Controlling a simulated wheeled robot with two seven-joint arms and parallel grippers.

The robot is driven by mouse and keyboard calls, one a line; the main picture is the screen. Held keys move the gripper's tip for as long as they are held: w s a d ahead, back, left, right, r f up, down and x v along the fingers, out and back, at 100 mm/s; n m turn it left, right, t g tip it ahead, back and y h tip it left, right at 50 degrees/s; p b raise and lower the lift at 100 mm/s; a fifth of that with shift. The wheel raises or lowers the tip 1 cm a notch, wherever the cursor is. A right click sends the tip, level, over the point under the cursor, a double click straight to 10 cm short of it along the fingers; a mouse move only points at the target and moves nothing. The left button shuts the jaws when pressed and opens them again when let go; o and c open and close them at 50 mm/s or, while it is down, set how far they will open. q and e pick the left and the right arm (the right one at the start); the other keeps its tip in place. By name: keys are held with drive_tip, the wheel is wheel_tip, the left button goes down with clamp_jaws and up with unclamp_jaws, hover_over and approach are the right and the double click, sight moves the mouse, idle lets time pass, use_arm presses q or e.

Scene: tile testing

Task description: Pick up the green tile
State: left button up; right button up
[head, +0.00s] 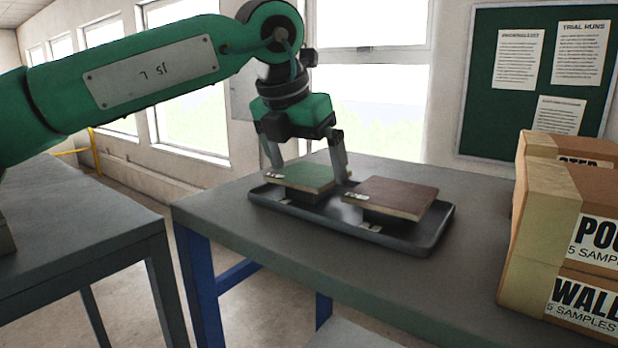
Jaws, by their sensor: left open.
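The green tile (302,177) lies at the left end of a dark tray (428,240) on the grey table. A brown-red tile (391,197) lies to its right in the same tray. My left gripper (309,175) points down over the green tile. Its fingers are apart, one at the tile's left side and one at its right. I cannot tell whether the fingers touch the tile. My right gripper is not in view.
Cardboard boxes (551,215) stand on the table's right side. Another grey table (75,235) is at the left, with a gap between the two. The table front before the tray is clear.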

use_arm(q)
drive_tip(key=shift+s+r, duration=0.15)
drive_tip(key=shift+s, duration=0.1)
drive_tip(key=c, duration=0.8)
drive_tip(key=shift+w, duration=0.15)
drive_tip(key=shift+c, duration=0.2)
drive_tip(key=shift+r, duration=0.1)
